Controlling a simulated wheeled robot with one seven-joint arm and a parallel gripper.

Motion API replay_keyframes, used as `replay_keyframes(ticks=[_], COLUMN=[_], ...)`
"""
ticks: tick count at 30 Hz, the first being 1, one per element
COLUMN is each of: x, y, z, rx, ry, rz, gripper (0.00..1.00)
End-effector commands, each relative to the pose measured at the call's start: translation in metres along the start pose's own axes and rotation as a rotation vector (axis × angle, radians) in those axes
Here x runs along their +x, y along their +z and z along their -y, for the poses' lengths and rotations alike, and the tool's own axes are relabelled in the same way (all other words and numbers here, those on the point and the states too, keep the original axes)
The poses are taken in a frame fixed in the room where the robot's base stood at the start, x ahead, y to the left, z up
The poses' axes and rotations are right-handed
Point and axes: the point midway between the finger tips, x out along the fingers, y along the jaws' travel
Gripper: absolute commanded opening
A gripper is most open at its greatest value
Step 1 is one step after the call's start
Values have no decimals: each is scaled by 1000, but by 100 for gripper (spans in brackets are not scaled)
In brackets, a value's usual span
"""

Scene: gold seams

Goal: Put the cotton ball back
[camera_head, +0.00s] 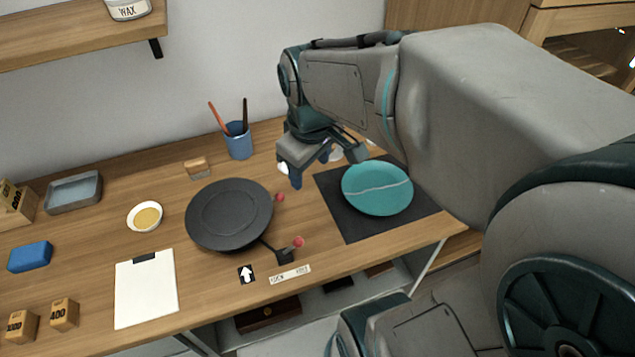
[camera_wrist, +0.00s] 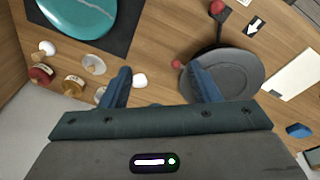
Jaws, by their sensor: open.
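A small white rounded lump, which looks like the cotton ball (camera_wrist: 139,80), lies on the wooden bench in the wrist view, between my two fingertips as seen from above and closer to the left one. A white patch at my gripper in the head view (camera_head: 283,168) appears to be the same lump, partly hidden. My gripper (camera_wrist: 160,80) is open and empty, pointing down over the bench; it also shows in the head view (camera_head: 309,172). I cannot tell the cotton ball's proper place.
A teal plate with a pale seam (camera_head: 377,188) lies on a dark mat (camera_head: 345,228). A dark round turntable (camera_head: 230,214) with red knobs stands left of my gripper. Small bottles (camera_wrist: 40,73) and pale dishes (camera_wrist: 93,64) stand close by. A blue cup (camera_head: 238,143) holds tools.

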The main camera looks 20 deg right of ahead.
Motion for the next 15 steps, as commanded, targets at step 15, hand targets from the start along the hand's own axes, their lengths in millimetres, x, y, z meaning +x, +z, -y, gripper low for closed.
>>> replay_keyframes(ticks=[15], x=[4], y=[59], z=[34], rx=[526], ry=[-14], rz=[-76], gripper=[56])
